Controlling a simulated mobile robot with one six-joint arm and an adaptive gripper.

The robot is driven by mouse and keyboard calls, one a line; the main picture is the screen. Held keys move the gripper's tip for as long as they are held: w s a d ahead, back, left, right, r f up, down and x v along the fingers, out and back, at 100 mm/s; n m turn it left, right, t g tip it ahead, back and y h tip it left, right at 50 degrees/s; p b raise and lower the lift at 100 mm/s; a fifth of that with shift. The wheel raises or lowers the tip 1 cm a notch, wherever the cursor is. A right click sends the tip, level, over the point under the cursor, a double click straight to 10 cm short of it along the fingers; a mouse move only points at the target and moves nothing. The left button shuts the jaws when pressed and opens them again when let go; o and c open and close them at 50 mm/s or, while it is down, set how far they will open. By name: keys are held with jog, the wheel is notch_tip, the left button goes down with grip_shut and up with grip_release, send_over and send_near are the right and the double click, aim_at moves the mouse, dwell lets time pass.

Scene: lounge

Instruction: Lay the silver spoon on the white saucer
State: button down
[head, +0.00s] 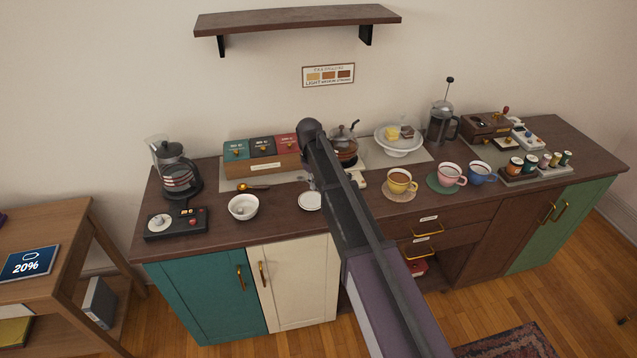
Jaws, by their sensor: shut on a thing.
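The white saucer (310,201) lies on the dark counter, just left of my arm. My gripper (309,182) hangs down close behind the saucer, partly hidden by my own arm. It is shut on a thin thing, which I take to be the silver spoon; the spoon itself is too small and too covered to make out. I see no silver spoon lying on the saucer's visible face. Whether the held thing touches the saucer I cannot tell.
A white bowl (243,207) and a dark-handled scoop (253,188) are left of the saucer. A box of packets (262,160) stands behind. A copper kettle (344,145) and a yellow cup (401,182) are to the right. A shelf (298,19) hangs above.

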jog(key=shift+f+b, duration=1.85)
jog(key=shift+f, duration=0.2)
jog(key=c, duration=0.6)
grip_release()
jog(key=shift+c, duration=0.2)
jog(key=shift+s+d, duration=0.1)
jog(key=shift+s, duration=0.1)
jog(key=s+d+m+t+y, duration=0.1)
jog(key=s+d+m, duration=0.8)
jog(key=s+d, duration=1.3)
jog(key=shift+s+d, duration=0.3)
jog(key=shift+s, duration=0.95)
